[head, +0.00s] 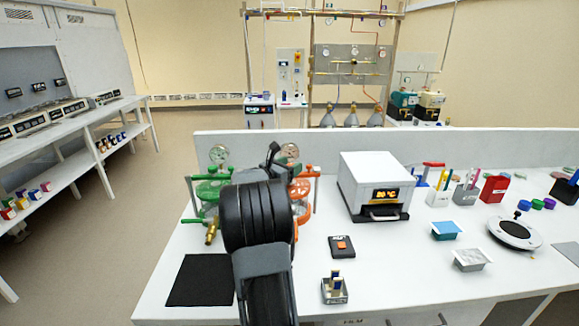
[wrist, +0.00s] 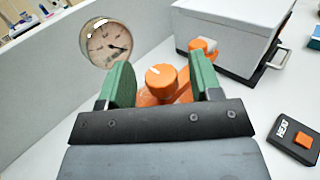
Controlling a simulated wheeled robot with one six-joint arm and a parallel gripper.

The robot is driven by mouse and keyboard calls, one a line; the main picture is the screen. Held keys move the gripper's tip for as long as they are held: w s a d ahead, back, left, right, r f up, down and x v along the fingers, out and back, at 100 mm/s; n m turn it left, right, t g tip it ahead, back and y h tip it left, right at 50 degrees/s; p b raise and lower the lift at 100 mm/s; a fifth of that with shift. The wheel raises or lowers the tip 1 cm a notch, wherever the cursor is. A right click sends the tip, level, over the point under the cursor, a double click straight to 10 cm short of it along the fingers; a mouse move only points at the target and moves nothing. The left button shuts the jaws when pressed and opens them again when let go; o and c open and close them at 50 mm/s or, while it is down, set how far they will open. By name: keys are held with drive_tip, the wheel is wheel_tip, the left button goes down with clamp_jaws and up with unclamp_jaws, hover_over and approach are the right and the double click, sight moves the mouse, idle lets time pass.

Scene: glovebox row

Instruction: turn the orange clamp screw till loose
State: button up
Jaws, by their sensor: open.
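The orange clamp screw (wrist: 161,78) is a round knob with a pale mark on top, seen in the wrist view on an orange clamp. My gripper (wrist: 161,82) is open, with one green finger pad on each side of the knob and a gap visible on both sides. In the head view my arm hides most of the orange clamp (head: 301,188), and the screw itself cannot be made out there. A second orange knob (wrist: 203,45) shows beyond the right finger in the wrist view.
A pressure gauge (wrist: 108,42) stands behind the left finger. A white oven box (head: 368,186) is close on the right. A green clamp assembly (head: 208,190) is to the left. A black mat (head: 201,281) and a switch box (head: 341,247) lie in front.

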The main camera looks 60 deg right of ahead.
drive_tip(key=c, duration=0.9)
drive_tip(key=shift+c, duration=0.2)
drive_tip(key=shift+f+t+b, duration=0.1)
drive_tip(key=shift+t+b, duration=0.2)
drive_tip(key=shift+b, duration=0.35)
